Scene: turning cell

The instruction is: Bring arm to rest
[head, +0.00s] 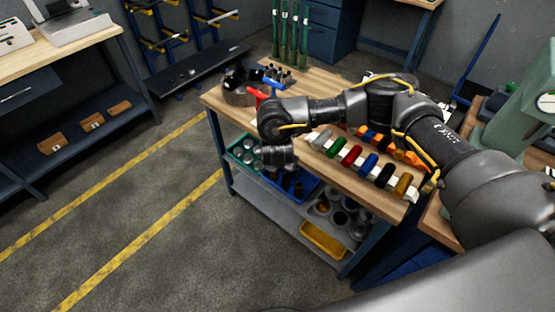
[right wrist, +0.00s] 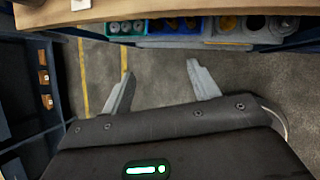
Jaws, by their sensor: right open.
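My right arm reaches in from the right in the head view, bent over the wooden-topped workbench (head: 330,185). Its wrist end hangs in front of the bench's near-left edge. The fingers cannot be made out in the head view. In the right wrist view my right gripper (right wrist: 158,82) is open, its two grey fingers spread wide with nothing between them. Grey floor shows beyond the fingers, and the edge of the bench top (right wrist: 180,10) runs along the top of the picture. My left gripper is not in view.
A green bin (head: 243,153) and a yellow tray (head: 323,241) sit on the lower shelf. Another bench (head: 60,55) stands at left. The floor (head: 150,220) between is clear.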

